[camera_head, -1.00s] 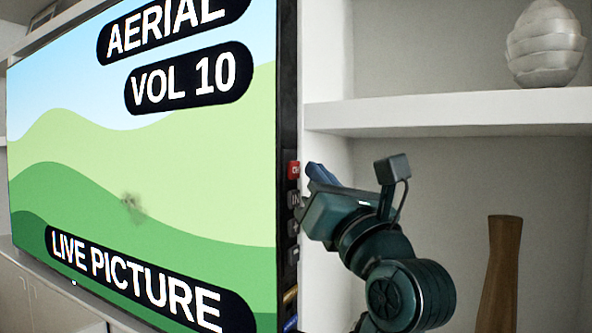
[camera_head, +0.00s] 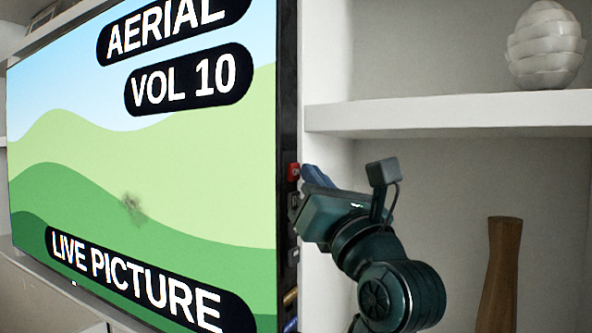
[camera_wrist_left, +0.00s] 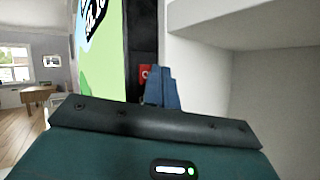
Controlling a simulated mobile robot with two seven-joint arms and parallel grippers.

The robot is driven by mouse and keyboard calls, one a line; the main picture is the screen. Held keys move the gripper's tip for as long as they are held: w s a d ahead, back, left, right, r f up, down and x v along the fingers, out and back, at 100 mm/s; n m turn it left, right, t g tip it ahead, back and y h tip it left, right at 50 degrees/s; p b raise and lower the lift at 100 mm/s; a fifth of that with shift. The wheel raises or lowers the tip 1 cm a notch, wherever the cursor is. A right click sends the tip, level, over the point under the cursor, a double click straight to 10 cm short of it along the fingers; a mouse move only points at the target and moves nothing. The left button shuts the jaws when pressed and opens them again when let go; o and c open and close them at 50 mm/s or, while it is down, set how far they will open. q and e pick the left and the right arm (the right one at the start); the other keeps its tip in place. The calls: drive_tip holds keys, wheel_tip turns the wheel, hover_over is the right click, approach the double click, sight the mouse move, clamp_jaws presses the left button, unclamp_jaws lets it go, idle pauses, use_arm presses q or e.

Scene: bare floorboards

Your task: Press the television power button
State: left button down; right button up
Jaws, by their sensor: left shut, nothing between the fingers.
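The television (camera_head: 150,190) is on and fills the left of the head view, showing a hill picture with "AERIAL", "VOL 10" and "LIVE PICTURE". A red power button (camera_head: 293,172) is at the top of a column of buttons on its dark right side edge. The red button also shows in the left wrist view (camera_wrist_left: 144,74), partly hidden behind the fingers. My left gripper (camera_head: 306,172) is shut and empty. Its blue fingertips (camera_wrist_left: 160,76) are right beside the red button; I cannot tell whether they touch it. My right gripper is not in view.
A white shelf (camera_head: 450,113) juts out right of the television, above my left gripper, with a pale ribbed vase (camera_head: 546,45) on it. A tall brown wooden vase (camera_head: 500,275) stands lower right. Darker buttons (camera_head: 293,205) sit below the red one.

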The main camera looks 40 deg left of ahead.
use_arm(q)
drive_tip(key=shift+s+a, duration=0.1)
drive_tip(key=shift+a, duration=0.35)
idle(0.7)
drive_tip(key=shift+d, duration=0.85)
drive_tip(key=shift+w+d, duration=0.2)
drive_tip(key=shift+d, duration=0.6)
drive_tip(key=shift+w+d, duration=0.25)
drive_tip(key=shift+d, duration=0.6)
drive_tip(key=shift+w+d, duration=0.2)
drive_tip(key=shift+d, duration=0.6)
